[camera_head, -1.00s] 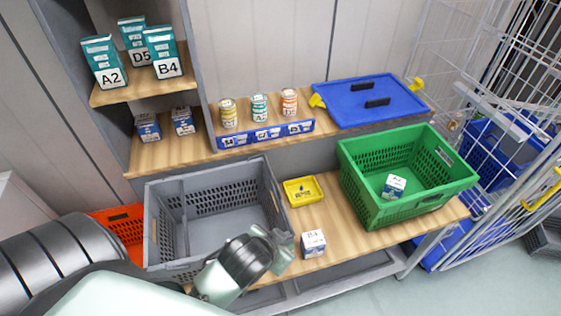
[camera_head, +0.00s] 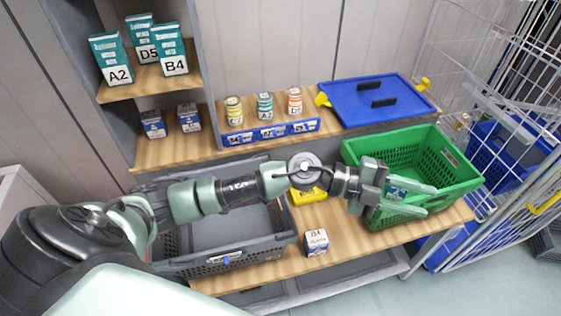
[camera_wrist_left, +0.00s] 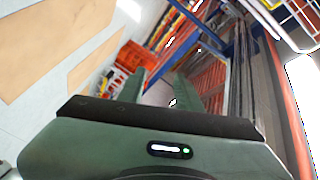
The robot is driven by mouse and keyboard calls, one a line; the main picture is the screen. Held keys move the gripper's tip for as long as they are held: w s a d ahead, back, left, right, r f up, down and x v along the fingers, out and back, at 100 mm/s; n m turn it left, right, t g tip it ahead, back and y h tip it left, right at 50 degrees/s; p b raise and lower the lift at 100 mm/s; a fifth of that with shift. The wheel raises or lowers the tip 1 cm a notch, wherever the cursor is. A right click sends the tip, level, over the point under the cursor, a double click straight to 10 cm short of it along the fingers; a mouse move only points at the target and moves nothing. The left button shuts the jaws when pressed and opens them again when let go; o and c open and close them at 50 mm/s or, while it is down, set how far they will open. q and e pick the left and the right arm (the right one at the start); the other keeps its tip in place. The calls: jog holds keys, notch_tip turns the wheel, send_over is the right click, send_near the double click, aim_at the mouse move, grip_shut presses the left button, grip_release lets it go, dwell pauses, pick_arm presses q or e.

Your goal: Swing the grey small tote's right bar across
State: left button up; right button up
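The grey small tote (camera_head: 268,244) stands on the left part of the wooden bench in the head view, open and upright. My left arm crosses above it and hides much of its back and part of its right side. I cannot make out its right bar clearly. My left gripper (camera_head: 428,200) is past the tote's right side, in front of and over the green tote (camera_head: 448,185). Its two fingers are spread with nothing between them. In the left wrist view the fingers (camera_wrist_left: 160,82) are also apart and empty. My right gripper is not in view.
A white box marked B4 (camera_head: 316,242) stands right of the grey tote. A yellow tray (camera_head: 308,194) lies behind my arm. Small jars (camera_head: 265,107) and a blue lid (camera_head: 375,100) are on the shelf behind. A wire cage (camera_head: 520,180) stands at the right.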

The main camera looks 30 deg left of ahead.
pick_arm(q)
jog(key=w+a+f+m+g+y, duration=0.15)
jog(key=a+f+g+y, duration=0.35)
jog(key=a+f+y, duration=0.7)
jog(key=a+y, duration=0.1)
jog(key=a, duration=0.6)
jog(key=a+n+y, duration=0.1)
jog(key=a, duration=0.6)
jog(key=a+n+y, duration=0.1)
jog(key=a, duration=0.6)
jog(key=shift+w+r+g+y, duration=0.1)
jog(key=shift+r+g+y, duration=0.1)
jog(key=shift+g+y, duration=0.2)
jog(key=shift+a, duration=0.3)
notch_tip(320, 180, down, 7)
jog(key=b, duration=0.4)
jog(key=shift+d, duration=0.1)
